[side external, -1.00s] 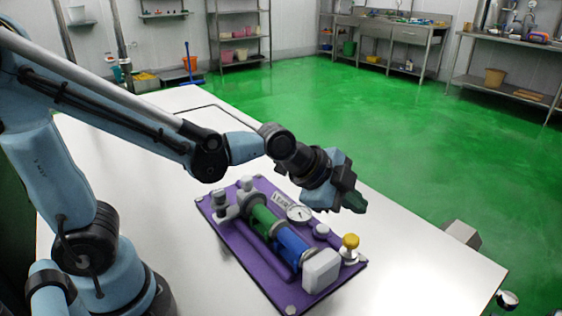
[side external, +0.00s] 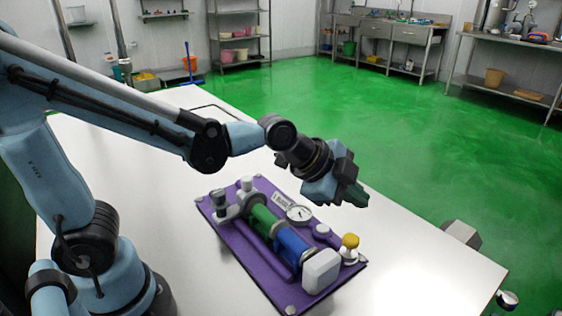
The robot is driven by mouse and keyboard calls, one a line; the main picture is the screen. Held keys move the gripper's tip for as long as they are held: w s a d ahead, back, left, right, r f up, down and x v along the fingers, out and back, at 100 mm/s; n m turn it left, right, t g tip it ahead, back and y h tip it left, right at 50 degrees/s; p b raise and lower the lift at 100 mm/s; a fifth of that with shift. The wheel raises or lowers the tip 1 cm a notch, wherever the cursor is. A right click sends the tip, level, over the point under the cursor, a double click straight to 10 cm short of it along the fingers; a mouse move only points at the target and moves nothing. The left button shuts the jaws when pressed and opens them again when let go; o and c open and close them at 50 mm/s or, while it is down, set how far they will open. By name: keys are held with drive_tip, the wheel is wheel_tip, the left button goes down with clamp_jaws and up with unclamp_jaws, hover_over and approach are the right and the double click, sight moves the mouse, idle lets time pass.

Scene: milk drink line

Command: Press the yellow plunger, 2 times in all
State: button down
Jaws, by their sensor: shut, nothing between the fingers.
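The yellow plunger (side external: 350,241) is a small round knob on a short stem at the right end of a purple base plate (side external: 232,245). My gripper (side external: 358,196) is shut and empty. In the picture it shows above the plunger, and a gap of white table is visible between the two. The plunger stands upright and is in full view. A pressure gauge (side external: 298,213) with a white face is on the same plate, left of the plunger.
The plate also carries a green cylinder (side external: 264,221), a blue cylinder (side external: 291,246) and a white end block (side external: 321,271). The white table (side external: 430,270) is clear around the plate. A grey box (side external: 461,235) sits at the table's right edge.

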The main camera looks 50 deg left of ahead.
wheel_tip(320, 180, up, 2)
drive_tip(key=shift+r, duration=0.25)
drive_tip(key=shift+f, duration=0.15)
approach(355, 238)
drive_tip(key=shift+w+d+f, duration=0.4)
drive_tip(key=shift+w, duration=0.45)
drive_tip(key=shift+w+d+f, duration=0.35)
drive_tip(key=shift+w+f, duration=0.1)
drive_tip(key=shift+w, duration=0.4)
drive_tip(key=shift+w+d+f, duration=0.4)
drive_tip(key=shift+w, duration=0.45)
drive_tip(key=shift+f, duration=0.4)
drive_tip(key=shift+f, duration=1.05)
idle(1.3)
drive_tip(key=shift+r, duration=1.5)
